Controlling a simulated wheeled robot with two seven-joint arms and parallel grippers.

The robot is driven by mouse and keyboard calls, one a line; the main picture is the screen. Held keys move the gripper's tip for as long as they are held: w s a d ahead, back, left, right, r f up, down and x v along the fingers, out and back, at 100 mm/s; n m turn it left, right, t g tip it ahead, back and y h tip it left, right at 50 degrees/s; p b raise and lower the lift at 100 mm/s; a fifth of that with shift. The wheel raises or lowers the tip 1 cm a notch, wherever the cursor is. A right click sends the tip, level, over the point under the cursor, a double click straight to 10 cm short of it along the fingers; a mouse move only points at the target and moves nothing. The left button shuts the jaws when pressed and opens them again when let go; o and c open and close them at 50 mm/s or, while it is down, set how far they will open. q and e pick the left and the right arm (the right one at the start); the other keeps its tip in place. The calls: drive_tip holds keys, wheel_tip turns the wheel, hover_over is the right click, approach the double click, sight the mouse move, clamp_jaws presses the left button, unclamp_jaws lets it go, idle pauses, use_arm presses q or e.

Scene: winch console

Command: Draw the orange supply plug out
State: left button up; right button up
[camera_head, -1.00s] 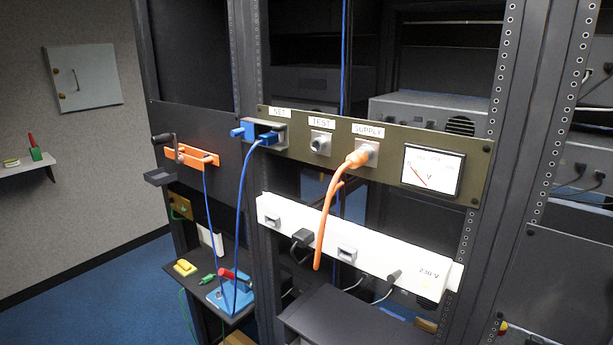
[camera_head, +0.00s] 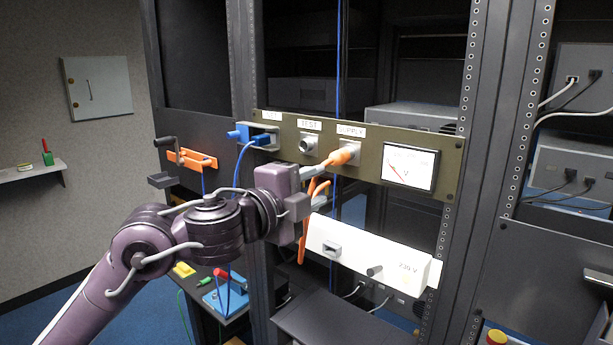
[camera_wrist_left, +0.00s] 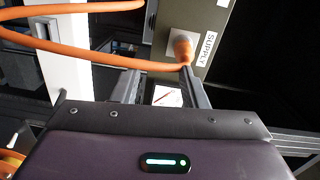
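The orange supply plug (camera_head: 343,156) sits in the socket under the SUPPLY label (camera_head: 351,131) on the olive panel. Its orange cable (camera_head: 303,240) hangs down, partly hidden behind my left gripper. My left gripper (camera_head: 328,186) is open in front of the panel, with its upper finger close below the plug. In the left wrist view the fingers (camera_wrist_left: 160,90) stand apart with nothing gripped between them. The plug (camera_wrist_left: 183,46) is just beyond the tip of the right-hand finger, and the cable crosses to the left. Whether that finger touches it I cannot tell. My right gripper is out of view.
A blue plug (camera_head: 245,133) is at the panel's left end, beside the empty-looking TEST socket (camera_head: 308,143). A voltmeter (camera_head: 409,167) is right of the supply socket. A white 230 V power strip (camera_head: 375,258) runs below. A crank on an orange bracket (camera_head: 190,158) is at left.

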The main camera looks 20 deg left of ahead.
sight(331, 161)
use_arm(q)
drive_tip(key=shift+m, duration=0.7)
drive_tip(key=shift+w+d+r, duration=0.25)
drive_tip(key=shift+w+r, duration=0.3)
drive_tip(key=shift+w, duration=0.45)
drive_tip(key=shift+w+d+r, duration=0.2)
drive_tip(key=shift+w+r, duration=0.3)
drive_tip(key=shift+w, duration=0.5)
drive_tip(key=shift+w+d+r, duration=0.25)
drive_tip(key=shift+w+r, duration=0.3)
drive_tip(key=shift+w, duration=0.45)
drive_tip(key=c, duration=0.8)
drive_tip(key=shift+v, duration=1.85)
drive_tip(key=v, duration=0.3)
